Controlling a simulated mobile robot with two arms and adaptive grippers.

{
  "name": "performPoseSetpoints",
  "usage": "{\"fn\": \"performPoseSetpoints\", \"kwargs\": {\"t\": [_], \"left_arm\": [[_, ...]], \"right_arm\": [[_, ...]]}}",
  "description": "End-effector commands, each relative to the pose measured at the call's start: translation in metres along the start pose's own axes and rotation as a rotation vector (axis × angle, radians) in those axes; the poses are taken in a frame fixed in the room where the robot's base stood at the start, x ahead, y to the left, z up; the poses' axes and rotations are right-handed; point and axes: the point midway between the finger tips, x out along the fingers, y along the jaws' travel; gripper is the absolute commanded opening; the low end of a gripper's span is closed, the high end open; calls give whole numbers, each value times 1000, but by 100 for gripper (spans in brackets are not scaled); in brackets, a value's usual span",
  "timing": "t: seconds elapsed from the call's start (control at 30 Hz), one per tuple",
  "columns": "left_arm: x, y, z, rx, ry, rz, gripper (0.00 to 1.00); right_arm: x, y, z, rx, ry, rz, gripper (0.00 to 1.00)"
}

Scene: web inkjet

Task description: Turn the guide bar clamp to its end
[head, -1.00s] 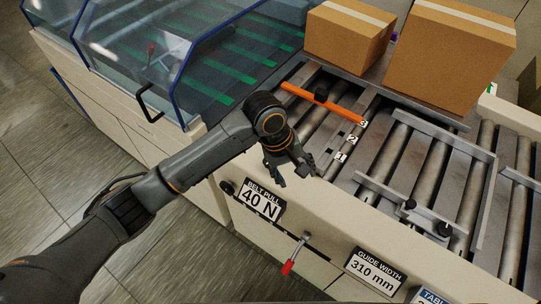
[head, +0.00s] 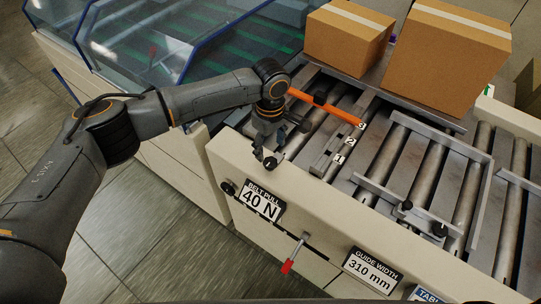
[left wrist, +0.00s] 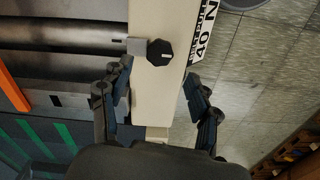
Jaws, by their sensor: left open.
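A black faceted knob (left wrist: 160,52) sits on a small grey metal bracket (left wrist: 137,46) on the cream side rail; it looks like the guide bar clamp. In the head view the knob (head: 270,163) shows just below my left gripper (head: 280,141), on the rail above the "BELT PULL 40 N" label. My left gripper (left wrist: 158,94) is open and empty, pointing down over the rail. In the left wrist view its fingers lie on either side of the rail, with the knob beyond the tips and apart from them. My right gripper is not in view.
An orange bar (head: 337,108) with a black piece lies across the rollers beside a 1-2-3 scale. A metal guide with black knobs (head: 407,205) stands to the right. A red-handled lever (head: 288,266) hangs on the front. Two cardboard boxes (head: 444,58) stand at the back.

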Motion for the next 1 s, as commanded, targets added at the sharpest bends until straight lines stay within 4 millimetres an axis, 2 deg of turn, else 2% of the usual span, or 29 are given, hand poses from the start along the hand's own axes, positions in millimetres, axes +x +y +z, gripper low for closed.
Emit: {"fn": "performPoseSetpoints", "kwargs": {"t": [0.2,0.33,0.5,0.73,0.77,1.0], "left_arm": [[40,0,0,1,1,-1,62],[56,0,1,2,-1,-1,62],[64,0,0,1,0,1,62],[65,0,0,2,0,1,62],[65,0,0,2,0,1,60],[65,0,0,2,0,1,11]], "right_arm": [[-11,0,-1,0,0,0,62],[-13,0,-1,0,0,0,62],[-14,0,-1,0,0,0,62],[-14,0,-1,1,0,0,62],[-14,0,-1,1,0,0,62],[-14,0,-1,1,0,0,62]]}}
